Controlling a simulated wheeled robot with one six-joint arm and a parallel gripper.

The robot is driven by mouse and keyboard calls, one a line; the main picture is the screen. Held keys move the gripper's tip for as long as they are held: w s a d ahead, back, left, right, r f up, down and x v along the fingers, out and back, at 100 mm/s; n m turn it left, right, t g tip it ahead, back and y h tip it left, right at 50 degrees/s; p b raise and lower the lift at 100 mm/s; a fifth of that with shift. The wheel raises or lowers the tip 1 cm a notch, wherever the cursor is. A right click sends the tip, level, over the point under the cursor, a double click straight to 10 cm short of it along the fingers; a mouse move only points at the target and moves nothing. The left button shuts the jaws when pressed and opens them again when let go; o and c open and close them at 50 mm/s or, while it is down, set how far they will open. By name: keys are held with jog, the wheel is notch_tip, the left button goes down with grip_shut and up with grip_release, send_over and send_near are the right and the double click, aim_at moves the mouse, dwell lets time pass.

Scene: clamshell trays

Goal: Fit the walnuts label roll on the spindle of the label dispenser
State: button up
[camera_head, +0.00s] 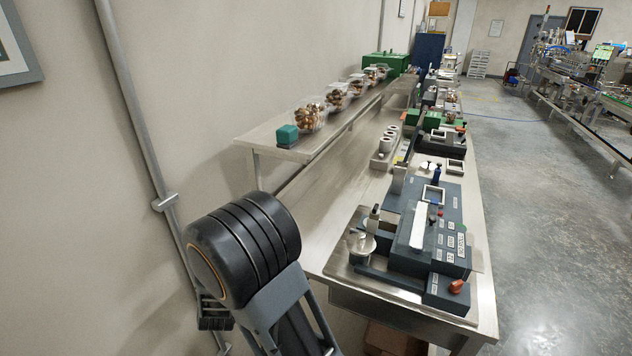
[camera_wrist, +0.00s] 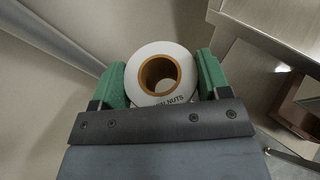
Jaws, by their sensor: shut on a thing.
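In the wrist view, my gripper (camera_wrist: 162,80) has its green fingers shut on the walnuts label roll (camera_wrist: 144,58). The roll is white with a brown core facing the camera, and part of the word "walnuts" reads on its face. The roll is off to the left of the steel bench. In the head view, the label dispenser (camera_head: 415,245) stands on the near end of the bench. A metal spindle with a round plate (camera_head: 361,243) is at its left side, apart from the roll.
The steel bench (camera_head: 330,215) runs away along the wall. A raised shelf (camera_head: 265,133) carries a teal block (camera_head: 287,133) and several clear tubs of nuts. A grey pipe (camera_head: 135,100) runs down the left wall.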

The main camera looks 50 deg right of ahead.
jog(key=s+d+r+m+g+h+p, duration=0.2)
jog(key=d+r+m+g+h+p, duration=0.15)
jog(key=d+r, duration=0.45)
notch_tip(320, 180, up, 10)
jog(key=m+g+h+p, duration=0.2)
jog(key=m+g+p, duration=0.6)
jog(key=m+g, duration=0.6)
send_over(361, 235)
jog(key=shift+f+b, duration=0.95)
jog(key=shift+f, duration=1.5)
notch_tip(361, 235, down, 4)
jog(key=b, duration=0.5)
jog(key=o, duration=1.1)
